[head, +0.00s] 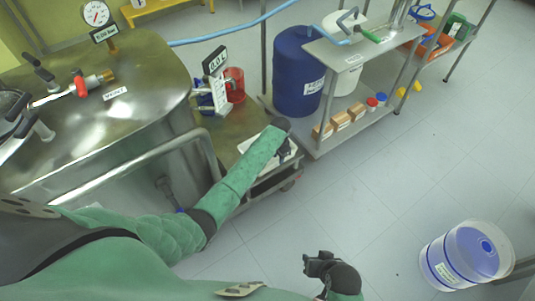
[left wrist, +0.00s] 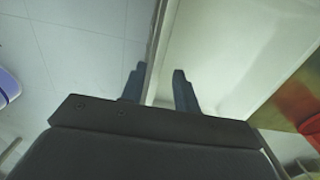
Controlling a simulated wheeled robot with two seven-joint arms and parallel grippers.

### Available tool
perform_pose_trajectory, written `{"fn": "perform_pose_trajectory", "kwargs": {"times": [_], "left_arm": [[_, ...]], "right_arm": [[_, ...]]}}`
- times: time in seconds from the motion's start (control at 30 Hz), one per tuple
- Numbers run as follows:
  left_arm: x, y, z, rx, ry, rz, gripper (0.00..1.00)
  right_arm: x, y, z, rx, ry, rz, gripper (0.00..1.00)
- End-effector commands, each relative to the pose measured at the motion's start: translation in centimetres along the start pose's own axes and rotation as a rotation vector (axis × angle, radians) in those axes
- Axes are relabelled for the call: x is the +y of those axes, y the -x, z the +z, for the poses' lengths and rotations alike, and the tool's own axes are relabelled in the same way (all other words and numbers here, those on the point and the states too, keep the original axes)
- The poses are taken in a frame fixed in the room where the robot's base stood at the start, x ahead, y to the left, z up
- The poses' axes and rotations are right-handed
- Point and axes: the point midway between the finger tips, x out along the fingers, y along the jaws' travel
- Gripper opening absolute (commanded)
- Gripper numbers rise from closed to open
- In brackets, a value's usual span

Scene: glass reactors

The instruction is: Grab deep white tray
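The deep white tray (head: 268,167) sits on the low metal cart beside the reactor in the head view, partly hidden by my left forearm and gripper. My left gripper (head: 284,147) is over the tray. In the left wrist view, the tray's pale interior (left wrist: 225,45) fills the right of centre. The fingers of my left gripper (left wrist: 158,88) are apart and straddle the tray's wall, one on the outer side and one on the inner. A gap shows beside the inner finger. My right gripper (head: 318,264) is low in the head view, away from the tray; its finger opening is unclear.
A scale with a display (head: 214,62) and a red container (head: 235,84) stand behind the tray. A blue drum (head: 297,72) and a metal shelf cart (head: 345,125) stand to the right. A reactor (head: 110,100) with a rail is at left.

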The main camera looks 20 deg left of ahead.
Motion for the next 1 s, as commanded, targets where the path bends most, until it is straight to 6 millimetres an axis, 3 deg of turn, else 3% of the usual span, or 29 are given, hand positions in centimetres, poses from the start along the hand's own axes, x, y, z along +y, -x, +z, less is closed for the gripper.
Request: {"fn": "perform_pose_trajectory", "kwargs": {"times": [0.33, 0.67, 0.83, 1.0], "left_arm": [[0.0, -4.2, 0.1, -0.001, 0.002, 0.000, 0.31], [0.0, -5.0, 0.1, 0.000, 0.001, -0.001, 0.31], [0.0, -4.9, 0.1, 0.000, 0.001, -0.001, 0.02], [0.0, -5.0, 0.1, 0.000, 0.001, 0.000, 0.00]], "right_arm": [[0.0, 0.0, 0.0, -0.002, 0.000, 0.000, 0.36], [0.0, -0.1, 0.1, 0.002, 0.000, -0.001, 0.36], [0.0, -0.1, 0.1, 0.000, 0.000, -0.001, 0.36], [0.0, -0.1, 0.1, -0.001, 0.000, 0.000, 0.36]]}}
